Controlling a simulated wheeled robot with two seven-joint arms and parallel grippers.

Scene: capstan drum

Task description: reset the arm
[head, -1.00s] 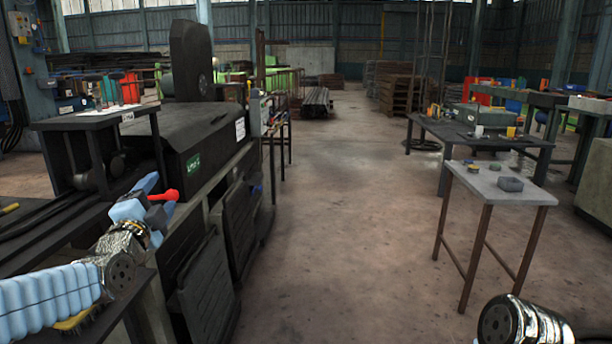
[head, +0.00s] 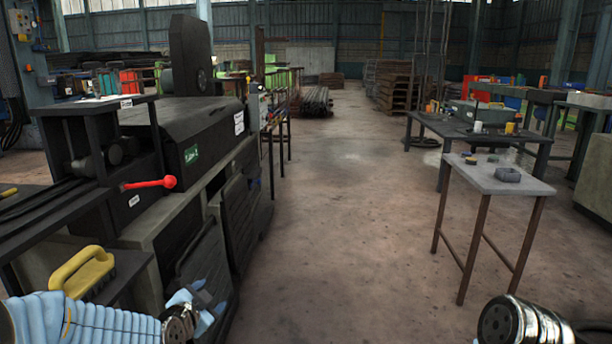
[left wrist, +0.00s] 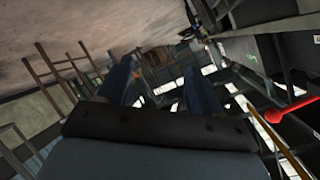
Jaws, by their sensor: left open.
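The red lever (head: 150,183) with a round knob sticks out to the right from the dark machine (head: 180,140) at the left of the head view. It also shows at the right edge of the left wrist view (left wrist: 290,110).
A yellow-handled brush (head: 82,270) lies on a shelf above my left forearm. Dark panels (head: 205,265) line the machine's front, close to my left gripper. A small grey table (head: 500,180) stands at the right. The floor (head: 335,230) between is clear.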

